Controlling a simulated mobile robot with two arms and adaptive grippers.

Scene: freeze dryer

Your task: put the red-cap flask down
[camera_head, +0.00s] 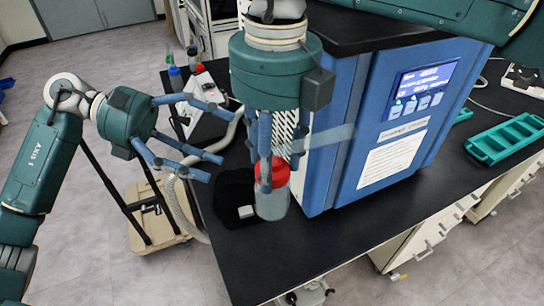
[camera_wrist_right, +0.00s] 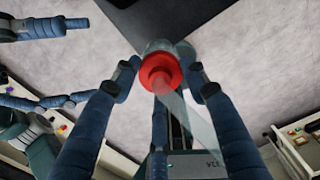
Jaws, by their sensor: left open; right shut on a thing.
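The red-cap flask (camera_head: 272,200) has a clear body and a red cap. It is upright at the left end of the black bench, beside the blue freeze dryer (camera_head: 345,150). My right gripper (camera_head: 268,182) comes down from above and is shut on the flask around its cap. In the right wrist view the red cap (camera_wrist_right: 160,73) lies between the fingers. I cannot tell if the flask's base touches the bench. My left gripper (camera_head: 222,135) is open and empty, to the left of the flask and apart from it.
A black round mat-like thing with a small pale block (camera_head: 246,212) lies just left of the flask. A grey hose (camera_head: 180,205) hangs over the bench's left edge. Green racks (camera_head: 505,139) lie at the right. The black bench top (camera_head: 330,235) in front is clear.

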